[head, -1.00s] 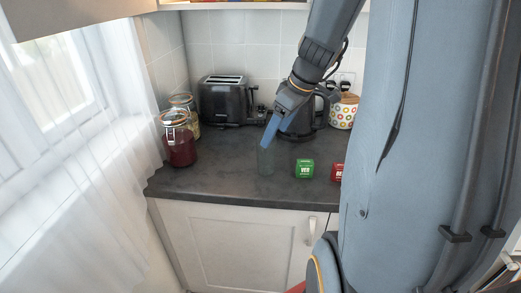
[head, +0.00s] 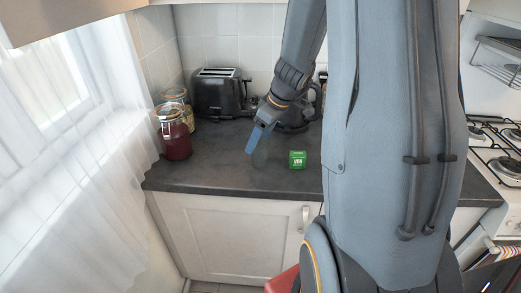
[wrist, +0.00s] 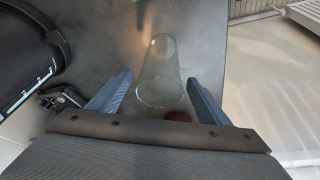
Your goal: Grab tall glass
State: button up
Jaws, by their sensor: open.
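The tall glass (wrist: 161,72) is clear and see-through. In the wrist view it lies between the two open fingers of my gripper (wrist: 158,84), with visible gaps on both sides. In the head view the glass (head: 261,157) is a faint shape on the dark counter, just below the blue fingers of my gripper (head: 254,139). My gripper is open and points down and left at the glass. Whether a finger touches it cannot be told from the head view.
A green box (head: 297,160) stands close to the right of the glass. A red-filled jar (head: 175,133) and a paler jar (head: 187,108) stand at left. A black toaster (head: 220,92) is behind, beside a partly hidden kettle (head: 294,120). The counter's front left (head: 205,172) is clear.

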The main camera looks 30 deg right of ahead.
jog(key=c, duration=1.6)
